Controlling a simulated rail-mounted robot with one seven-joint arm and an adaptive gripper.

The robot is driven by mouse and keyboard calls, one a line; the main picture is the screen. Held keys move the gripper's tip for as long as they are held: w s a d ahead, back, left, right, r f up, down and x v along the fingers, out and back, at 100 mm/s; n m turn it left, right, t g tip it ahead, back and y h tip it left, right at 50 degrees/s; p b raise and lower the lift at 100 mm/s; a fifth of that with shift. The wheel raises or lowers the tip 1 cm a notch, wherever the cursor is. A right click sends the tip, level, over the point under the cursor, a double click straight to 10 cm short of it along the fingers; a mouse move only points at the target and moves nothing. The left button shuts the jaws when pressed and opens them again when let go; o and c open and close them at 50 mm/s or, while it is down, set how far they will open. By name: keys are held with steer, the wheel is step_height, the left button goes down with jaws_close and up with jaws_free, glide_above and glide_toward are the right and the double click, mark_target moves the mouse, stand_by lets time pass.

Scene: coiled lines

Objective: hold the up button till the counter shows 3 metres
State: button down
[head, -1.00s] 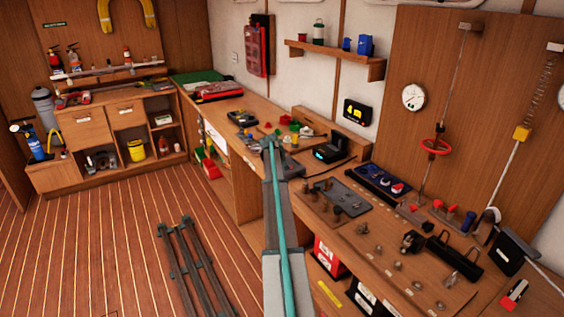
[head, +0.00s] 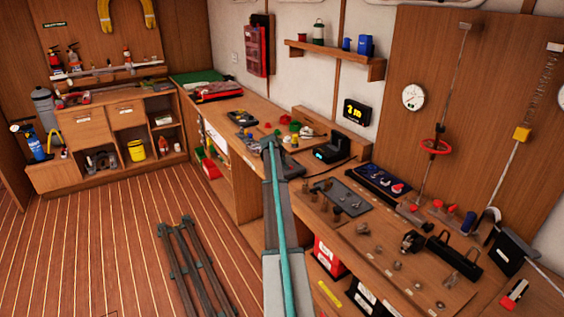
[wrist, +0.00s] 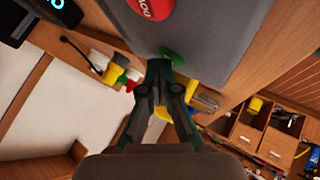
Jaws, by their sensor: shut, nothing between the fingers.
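In the wrist view my gripper (wrist: 163,62) is shut and empty. Its tips are at the green button (wrist: 172,56) on a grey panel (wrist: 215,30) and cover part of it. They appear to touch it; how far it is pressed cannot be told. A red button (wrist: 150,8) with white lettering like "DOWN" is at the top edge. My arm hides the buttons there.
A black box with a cyan display (head: 325,154) stands on the bench right of my arm. Small coloured objects (head: 295,126) lie beyond my arm's end. A grey tray (head: 340,194) with metal parts is at the right. The floor (head: 110,230) at the left is mostly clear.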

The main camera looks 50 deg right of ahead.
steer(key=shift+r, duration=0.85)
steer(key=shift+r, duration=0.1)
steer(key=shift+r+p, duration=0.8)
steer(key=shift+r, duration=1.65)
